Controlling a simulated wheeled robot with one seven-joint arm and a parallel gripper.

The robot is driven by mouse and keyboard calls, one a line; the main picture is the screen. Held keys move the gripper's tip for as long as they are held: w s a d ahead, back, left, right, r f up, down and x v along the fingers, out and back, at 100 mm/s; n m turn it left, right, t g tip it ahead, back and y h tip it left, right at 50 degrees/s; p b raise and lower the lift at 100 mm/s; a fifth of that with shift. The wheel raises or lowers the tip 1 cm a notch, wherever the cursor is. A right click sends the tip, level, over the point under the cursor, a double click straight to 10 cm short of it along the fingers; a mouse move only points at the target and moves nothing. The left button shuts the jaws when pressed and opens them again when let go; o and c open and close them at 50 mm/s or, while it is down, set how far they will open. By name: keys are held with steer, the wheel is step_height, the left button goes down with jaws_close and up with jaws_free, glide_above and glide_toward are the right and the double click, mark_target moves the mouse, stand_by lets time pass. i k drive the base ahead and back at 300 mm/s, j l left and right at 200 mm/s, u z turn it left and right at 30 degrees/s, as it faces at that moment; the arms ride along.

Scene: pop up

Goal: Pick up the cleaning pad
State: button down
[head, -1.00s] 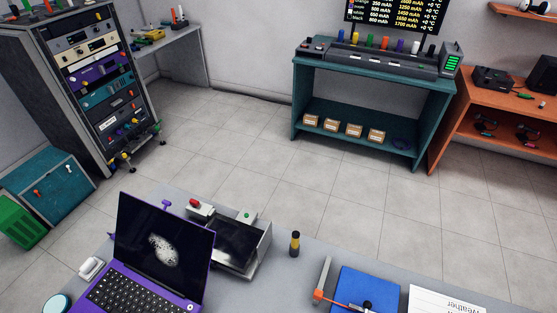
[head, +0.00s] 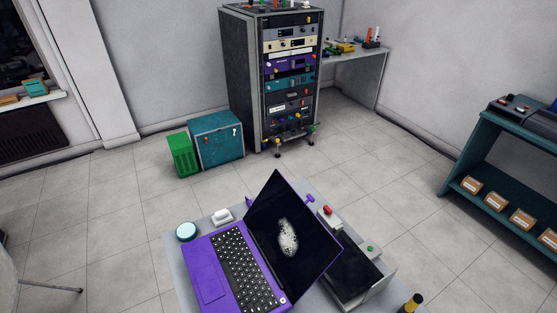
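I cannot tell for sure which thing is the cleaning pad. A small round item with a pale teal top and dark rim (head: 187,231) lies on the grey table's far left corner, left of the purple laptop (head: 210,280). A small white item (head: 222,216) sits just behind the laptop's keyboard, to the right of the round one. The two are apart. My gripper is not in view.
The open laptop screen (head: 290,235) stands up at the table's middle. A device with a dark screen (head: 352,270) and a black-and-yellow bottle (head: 412,303) are to its right. Beyond are an equipment rack (head: 238,80), teal box (head: 218,138), green box (head: 183,155) and open floor (head: 110,220).

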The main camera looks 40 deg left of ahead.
mark_target(221, 218)
steer(key=u, duration=1.4)
